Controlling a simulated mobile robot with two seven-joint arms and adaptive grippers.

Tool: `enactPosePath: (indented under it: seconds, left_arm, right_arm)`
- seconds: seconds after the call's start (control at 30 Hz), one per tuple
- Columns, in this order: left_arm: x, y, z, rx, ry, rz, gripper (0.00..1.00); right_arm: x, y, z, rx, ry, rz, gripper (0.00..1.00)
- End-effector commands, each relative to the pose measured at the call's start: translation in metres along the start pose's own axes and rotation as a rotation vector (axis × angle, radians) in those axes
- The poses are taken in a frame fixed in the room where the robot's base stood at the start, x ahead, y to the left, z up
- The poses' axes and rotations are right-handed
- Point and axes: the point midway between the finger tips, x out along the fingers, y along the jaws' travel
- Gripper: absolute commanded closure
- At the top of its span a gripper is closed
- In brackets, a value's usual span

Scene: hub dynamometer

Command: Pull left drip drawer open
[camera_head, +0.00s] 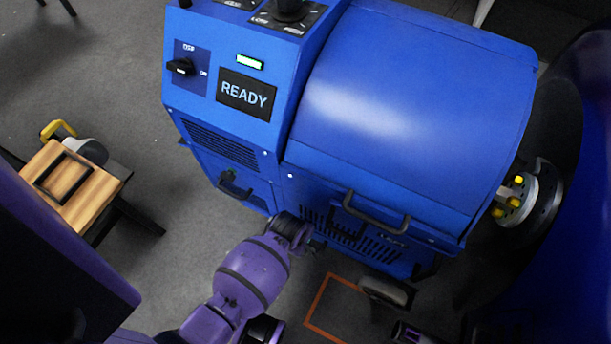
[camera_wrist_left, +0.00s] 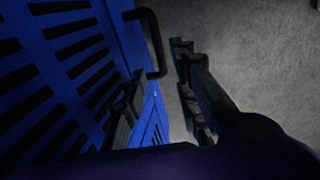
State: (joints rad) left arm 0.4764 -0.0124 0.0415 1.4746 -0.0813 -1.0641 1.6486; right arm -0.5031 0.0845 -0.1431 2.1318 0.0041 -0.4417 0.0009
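The blue dynamometer has a low front-left panel with a black handle (camera_head: 234,188), below a vent; it looks like the left drip drawer, and its front appears flush. My left gripper (camera_head: 296,232) is low in front of the machine, to the right of that handle. In the left wrist view the gripper (camera_wrist_left: 160,105) is open, its dark fingers apart with a blue edge visible between them. A black bar handle (camera_wrist_left: 153,42) stands off the slotted blue panel beyond the fingers; I cannot tell which handle this is.
A second black handle (camera_head: 376,214) sits on the lower front under the blue hood (camera_head: 410,105). A yellow-studded hub (camera_head: 515,200) is at the right. A wooden-topped stand (camera_head: 70,188) is at the left. Grey floor lies between the stand and machine.

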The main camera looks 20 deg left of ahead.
Motion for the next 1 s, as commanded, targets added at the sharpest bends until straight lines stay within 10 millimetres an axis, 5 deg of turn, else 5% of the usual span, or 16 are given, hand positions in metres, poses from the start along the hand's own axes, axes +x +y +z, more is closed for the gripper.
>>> enactPosePath:
  seconds: [0.3,0.7,0.9,1.0]
  left_arm:
    - [0.051,-0.002,0.000,0.004,0.001,-0.002,0.73]
    - [0.059,0.000,0.000,0.003,0.000,0.002,0.73]
    - [0.059,0.000,0.000,0.003,0.000,0.002,0.98]
    - [0.059,0.001,0.000,0.003,0.000,0.003,1.00]
  right_arm:
    - [0.024,0.001,0.020,-0.019,-0.024,-0.007,0.60]
    - [0.028,-0.001,0.017,-0.014,-0.016,-0.008,0.60]
    - [0.027,-0.001,0.018,-0.012,-0.019,-0.006,0.60]
    - [0.027,0.000,0.018,-0.011,-0.019,-0.006,0.60]
